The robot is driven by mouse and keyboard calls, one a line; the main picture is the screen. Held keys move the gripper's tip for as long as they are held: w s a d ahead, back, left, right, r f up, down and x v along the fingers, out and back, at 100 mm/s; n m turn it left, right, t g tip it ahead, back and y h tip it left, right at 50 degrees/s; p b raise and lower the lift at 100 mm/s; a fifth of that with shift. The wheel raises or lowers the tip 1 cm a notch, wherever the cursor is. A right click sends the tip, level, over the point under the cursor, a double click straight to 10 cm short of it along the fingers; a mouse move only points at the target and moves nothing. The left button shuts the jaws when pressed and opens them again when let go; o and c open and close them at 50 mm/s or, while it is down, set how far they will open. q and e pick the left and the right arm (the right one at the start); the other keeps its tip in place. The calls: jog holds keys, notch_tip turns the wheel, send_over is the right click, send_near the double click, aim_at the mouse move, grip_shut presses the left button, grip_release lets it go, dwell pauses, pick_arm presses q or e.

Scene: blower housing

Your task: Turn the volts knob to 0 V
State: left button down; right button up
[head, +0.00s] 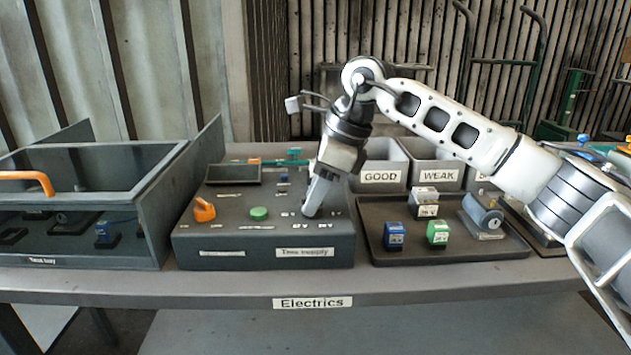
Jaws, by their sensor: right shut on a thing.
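The test supply box (262,248) stands on the bench labelled Electrics, with a dark display, an orange knob (204,210) and a green round button (259,213) on its top. My right gripper (311,212) reaches down onto the right part of the box's top and is shut there. The volts knob lies hidden under the fingers, where printed voltage marks show around the fingertips; I cannot see its pointer or setting. My left gripper is not in view.
A grey bay with an orange handle (28,181) stands to the left. A dark tray (452,255) on the right holds blue, green and white blocks and a cylindrical motor-like part (483,214). Bins labelled GOOD (380,177) and WEAK (438,176) stand behind.

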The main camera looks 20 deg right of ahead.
pick_arm(q)
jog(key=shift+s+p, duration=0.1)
jog(key=shift+p, duration=0.25)
pick_arm(e)
jog(key=shift+n+g, duration=0.3)
jog(key=shift+n, duration=0.3)
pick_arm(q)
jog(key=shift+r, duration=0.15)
pick_arm(e)
jog(key=o, duration=1)
jog(key=shift+c, duration=0.2)
jog(key=shift+r, duration=0.1)
pick_arm(q)
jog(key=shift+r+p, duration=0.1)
jog(key=shift+p, duration=0.45)
pick_arm(e)
jog(key=v, duration=1.6)
